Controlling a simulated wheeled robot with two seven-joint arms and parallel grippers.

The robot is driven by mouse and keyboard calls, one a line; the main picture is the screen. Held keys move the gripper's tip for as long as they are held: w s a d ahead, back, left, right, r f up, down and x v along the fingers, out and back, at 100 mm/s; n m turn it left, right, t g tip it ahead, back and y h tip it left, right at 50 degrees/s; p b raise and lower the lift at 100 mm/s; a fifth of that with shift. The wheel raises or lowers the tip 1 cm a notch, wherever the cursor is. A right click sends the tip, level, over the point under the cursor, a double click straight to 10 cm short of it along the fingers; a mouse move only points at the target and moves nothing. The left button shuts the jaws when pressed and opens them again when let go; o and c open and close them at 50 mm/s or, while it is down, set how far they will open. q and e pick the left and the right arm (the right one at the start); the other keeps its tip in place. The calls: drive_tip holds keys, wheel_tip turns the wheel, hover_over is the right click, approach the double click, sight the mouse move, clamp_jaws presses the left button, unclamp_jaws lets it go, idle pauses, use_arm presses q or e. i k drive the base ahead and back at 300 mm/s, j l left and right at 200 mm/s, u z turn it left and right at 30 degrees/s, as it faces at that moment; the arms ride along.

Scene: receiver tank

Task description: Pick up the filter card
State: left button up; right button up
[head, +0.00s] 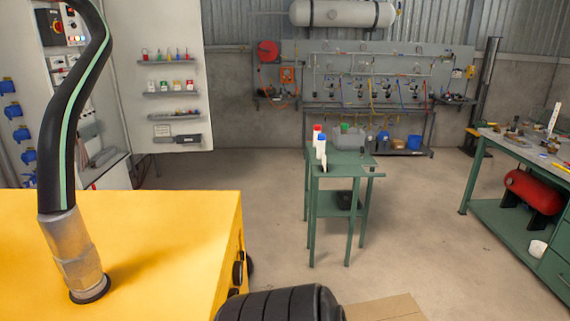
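I cannot make out a filter card for certain. A small pale card-like piece (162,130) shows at the lowest shelf of the white wall panel at the left, but it is too small to identify. Neither of my grippers is in view.
A yellow cabinet (170,225) with a thick black hose (75,120) fills the near left. A black ribbed object (280,305) is at the bottom edge. A green trolley (340,168) carries bottles and a container. A green workbench (505,205) stands right, with open floor between.

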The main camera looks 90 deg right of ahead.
sight(323, 167)
drive_tip(key=z, duration=4.9)
drive_tip(key=i+l, duration=0.15)
drive_tip(key=i, duration=0.5)
drive_tip(key=i+l, duration=0.15)
drive_tip(key=i, duration=0.55)
drive_tip(key=i+j+u, duration=0.2)
drive_tip(key=u, duration=0.25)
drive_tip(key=i+u, duration=0.75)
drive_tip(key=u, duration=0.15)
drive_tip(key=i+l+u, duration=0.2)
drive_tip(key=u, duration=0.2)
drive_tip(key=i+j+u, duration=0.25)
drive_tip(key=i+u, duration=0.15)
drive_tip(key=i+j+u, duration=0.1)
drive_tip(key=i+u, duration=0.7)
drive_tip(key=i+l+u, duration=0.25)
drive_tip(key=i+u, duration=0.2)
drive_tip(key=i+j+z, duration=0.1)
drive_tip(key=i+z, duration=0.15)
drive_tip(key=i+j+z, duration=0.25)
drive_tip(key=i, duration=0.25)
drive_tip(key=i+j+z, duration=0.25)
drive_tip(key=i+l, duration=0.1)
